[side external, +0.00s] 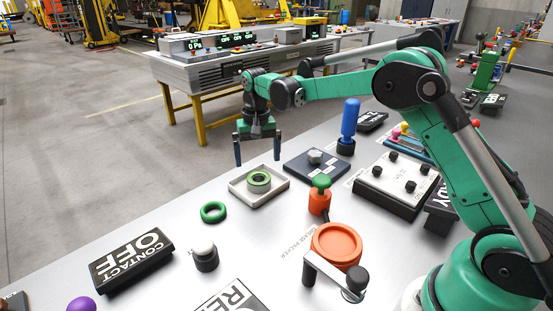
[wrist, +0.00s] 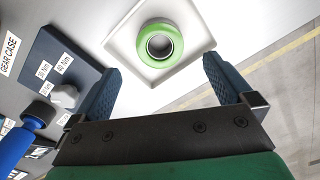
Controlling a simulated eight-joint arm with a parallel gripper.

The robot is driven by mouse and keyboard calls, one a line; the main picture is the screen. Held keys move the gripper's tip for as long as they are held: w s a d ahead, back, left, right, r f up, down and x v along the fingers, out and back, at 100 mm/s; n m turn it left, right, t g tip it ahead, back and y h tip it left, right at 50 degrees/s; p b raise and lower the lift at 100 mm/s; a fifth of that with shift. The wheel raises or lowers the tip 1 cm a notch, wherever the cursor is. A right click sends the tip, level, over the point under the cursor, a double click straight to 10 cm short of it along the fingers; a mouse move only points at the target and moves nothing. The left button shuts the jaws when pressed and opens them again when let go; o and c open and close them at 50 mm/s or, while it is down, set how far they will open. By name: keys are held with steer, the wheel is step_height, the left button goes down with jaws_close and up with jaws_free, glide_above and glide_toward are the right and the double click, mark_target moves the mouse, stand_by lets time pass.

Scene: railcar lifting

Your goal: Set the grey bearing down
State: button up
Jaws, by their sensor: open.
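A white square tray (side external: 238,188) stands on the grey bench; it also shows in the wrist view (wrist: 122,42). In it lies a green ring (wrist: 160,28) with a grey ring, seemingly the grey bearing (wrist: 149,47), at its centre. In the side view the green ring (side external: 259,173) also shows in the tray, its grey centre small. I cannot tell whether the grey part sits inside or on top of the green ring. My gripper (side external: 257,161) is above the tray, fingers apart and empty; in the wrist view its fingers (wrist: 163,72) are either side below the ring.
A second green ring (side external: 213,212) lies on the bench in front of the tray. A dark blue plate (side external: 312,168) with a hex nut is to the right, with a blue-handled tool (side external: 349,122) behind. An orange-and-green bottle (side external: 320,197) and orange dish (side external: 337,243) stand nearer.

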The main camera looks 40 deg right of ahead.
mark_target(259, 179)
steer(key=s+a+r+n+t, duration=0.25)
steer(key=s+r, duration=0.55)
steer(key=r, duration=0.4)
steer(key=s+a+f+n+t, duration=0.1)
steer(key=s+f+n+t, duration=0.2)
steer(key=s, duration=0.7)
step_height(259, 179, down, 2)
steer(key=shift+s+a+f+t, duration=0.15)
steer(key=shift+a+t, duration=0.1)
steer(key=shift+t, duration=0.6)
